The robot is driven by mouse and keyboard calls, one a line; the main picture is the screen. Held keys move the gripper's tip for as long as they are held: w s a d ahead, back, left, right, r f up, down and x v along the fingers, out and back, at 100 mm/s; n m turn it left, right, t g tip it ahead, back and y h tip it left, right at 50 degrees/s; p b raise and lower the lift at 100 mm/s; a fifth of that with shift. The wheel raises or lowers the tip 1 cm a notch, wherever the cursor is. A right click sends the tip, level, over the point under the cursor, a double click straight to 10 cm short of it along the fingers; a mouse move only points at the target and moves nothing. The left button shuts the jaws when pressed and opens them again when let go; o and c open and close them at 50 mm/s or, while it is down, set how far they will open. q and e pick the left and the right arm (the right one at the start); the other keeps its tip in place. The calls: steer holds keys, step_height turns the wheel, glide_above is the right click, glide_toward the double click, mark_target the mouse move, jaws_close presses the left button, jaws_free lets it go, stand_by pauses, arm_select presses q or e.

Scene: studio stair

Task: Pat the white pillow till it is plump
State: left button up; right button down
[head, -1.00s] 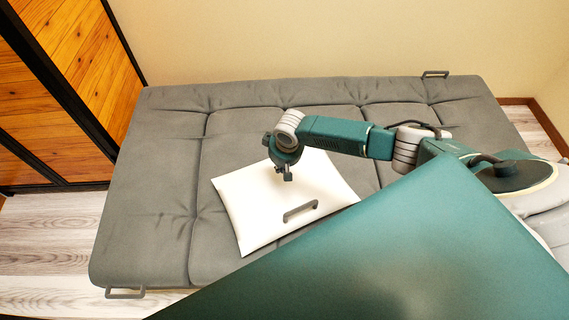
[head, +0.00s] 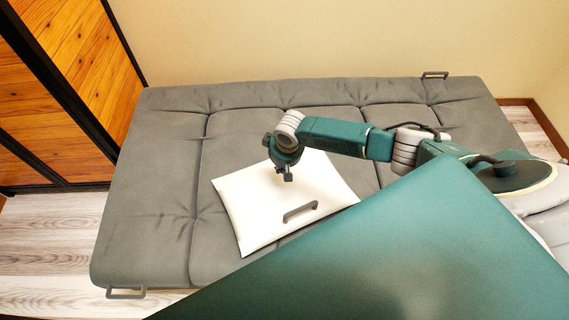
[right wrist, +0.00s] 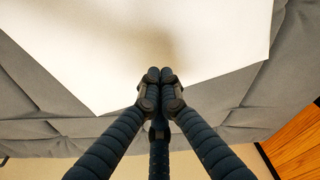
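In the right wrist view the pillow (right wrist: 100,45) fills the top of the picture. I cannot tell whether the tips touch the cloth. My left gripper is in neither view.
The grey sofa bed (head: 150,200) has a metal handle (head: 126,293) at its near left corner and another (head: 435,74) at the far right. A wood-panelled partition (head: 75,60) stands at left. My own green body covers the lower right. The mattress left of the pillow is clear.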

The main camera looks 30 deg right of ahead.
steer(key=shift+f+b, duration=0.8)
steer(key=shift+f, duration=0.5)
steer(key=shift+r, duration=0.1)
step_height(320, 180, up, 3)
steer(key=p, duration=0.3)
steer(key=shift+p, duration=0.35)
steer(key=shift+f, duration=0.25)
steer(key=shift+f+b, duration=1.2)
steer(key=shift+f, duration=0.2)
steer(key=shift+r, duration=0.1)
